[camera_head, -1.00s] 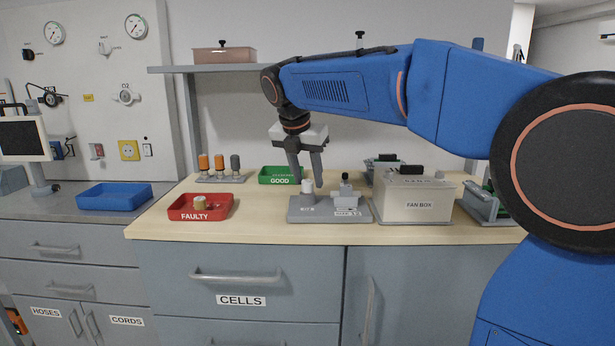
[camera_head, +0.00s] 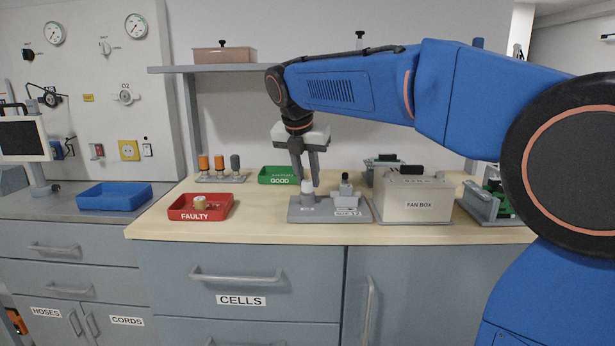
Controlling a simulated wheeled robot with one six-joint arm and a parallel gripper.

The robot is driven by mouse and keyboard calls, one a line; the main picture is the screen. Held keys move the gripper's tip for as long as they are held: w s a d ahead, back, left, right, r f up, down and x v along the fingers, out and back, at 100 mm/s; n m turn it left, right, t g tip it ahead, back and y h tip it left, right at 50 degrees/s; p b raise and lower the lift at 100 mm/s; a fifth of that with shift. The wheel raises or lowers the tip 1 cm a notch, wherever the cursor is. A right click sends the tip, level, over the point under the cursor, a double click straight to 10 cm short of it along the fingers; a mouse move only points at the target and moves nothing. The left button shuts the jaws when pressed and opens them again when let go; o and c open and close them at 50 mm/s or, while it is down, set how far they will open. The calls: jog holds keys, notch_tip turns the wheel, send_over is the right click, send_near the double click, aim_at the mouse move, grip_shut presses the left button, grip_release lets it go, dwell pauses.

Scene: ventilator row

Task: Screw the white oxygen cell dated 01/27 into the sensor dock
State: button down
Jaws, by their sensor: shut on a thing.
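A white oxygen cell (camera_head: 307,188) stands upright at the left end of the grey sensor dock (camera_head: 322,210) on the wooden worktop. My gripper (camera_head: 308,182) points down over it, and its two fingers are shut on the upper part of the cell. The date on the cell is too small to read. I cannot tell how deep the cell sits in the dock, since its lower end is hidden. A grey block with a knob on top (camera_head: 346,190) stands on the right part of the dock.
The FAN BOX (camera_head: 415,200) stands close right of the dock. A red FAULTY tray (camera_head: 188,213) holding a tan cell is at left. A green GOOD tray (camera_head: 278,175) lies behind, near a stand with several orange and grey pieces (camera_head: 219,178). Worktop between red tray and dock is clear.

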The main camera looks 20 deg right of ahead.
jog(key=m+g, duration=0.1)
jog(key=m, duration=0.1)
jog(key=m+h, duration=0.1)
jog(key=m, duration=0.2)
jog(key=shift+g, duration=0.4)
jog(key=shift+m, duration=0.3)
jog(key=m+g, duration=0.1)
jog(key=m, duration=0.1)
jog(key=shift+w+m+h, duration=0.1)
jog(key=shift+m+h, duration=0.2)
jog(key=shift+m, duration=0.1)
jog(key=m+g, duration=0.1)
jog(key=m, duration=0.2)
jog(key=shift+f+m+g, duration=0.1)
jog(key=shift+m+g, duration=0.3)
jog(key=shift+m, duration=0.3)
jog(key=m, duration=0.2)
jog(key=m+g, duration=0.1)
jog(key=m, duration=0.1)
jog(key=shift+m+g+y, duration=0.3)
jog(key=shift+y, duration=0.1)
